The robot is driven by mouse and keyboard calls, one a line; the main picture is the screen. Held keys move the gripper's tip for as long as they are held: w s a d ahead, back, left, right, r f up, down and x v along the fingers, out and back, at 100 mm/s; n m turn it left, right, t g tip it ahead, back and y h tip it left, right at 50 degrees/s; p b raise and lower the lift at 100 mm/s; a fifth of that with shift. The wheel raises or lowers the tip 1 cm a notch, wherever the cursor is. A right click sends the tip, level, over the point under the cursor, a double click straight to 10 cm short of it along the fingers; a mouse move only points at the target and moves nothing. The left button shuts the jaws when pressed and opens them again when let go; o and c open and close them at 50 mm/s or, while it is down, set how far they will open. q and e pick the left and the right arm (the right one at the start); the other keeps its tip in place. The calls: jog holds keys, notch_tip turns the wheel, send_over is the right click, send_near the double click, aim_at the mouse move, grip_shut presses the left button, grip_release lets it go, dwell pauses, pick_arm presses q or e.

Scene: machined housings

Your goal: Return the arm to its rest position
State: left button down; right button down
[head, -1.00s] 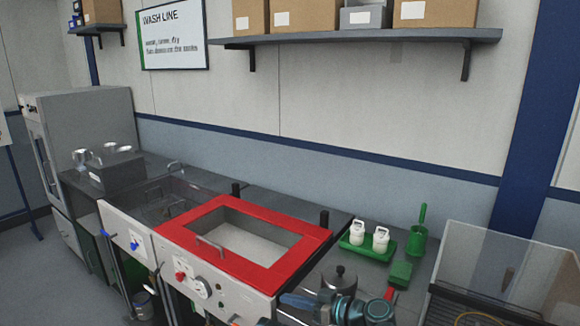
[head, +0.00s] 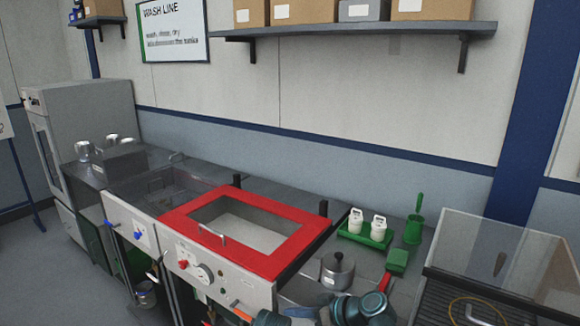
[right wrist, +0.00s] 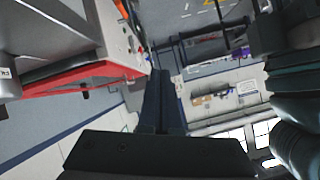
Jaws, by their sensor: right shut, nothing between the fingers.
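My right gripper (right wrist: 160,100) shows in the right wrist view as dark fingers closed together with nothing between them. In the head view only teal and dark parts of my right arm show at the bottom edge, in front of the counter; I cannot make out the fingertips there. The arm is near the front of the red-rimmed basin (head: 287,262) and the steel pot (head: 337,272). My left gripper is in neither view.
A green tray (head: 352,236) with two white bottles, a green brush holder (head: 413,231) and a green block (head: 397,261) stand on the counter. A clear-sided bin (head: 500,250) is at right. A shelf (head: 350,31) with boxes hangs above.

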jog(key=s+d+f+m+g+h, duration=0.2)
jog(key=s+d+f+m+h, duration=0.3)
jog(key=d, duration=0.3)
jog(key=s+d+f+m+g+h, duration=0.2)
jog(key=d+f+m+g+h, duration=0.1)
jog(key=d+f+h, duration=0.35)
jog(key=s+a+n+g, duration=0.1)
jog(key=s+a+n, duration=0.2)
jog(key=s+a, duration=0.3)
jog(key=a+h, duration=0.1)
jog(key=a, duration=0.2)
jog(key=shift+s+a+n, duration=0.25)
jog(key=shift+a+n, duration=0.15)
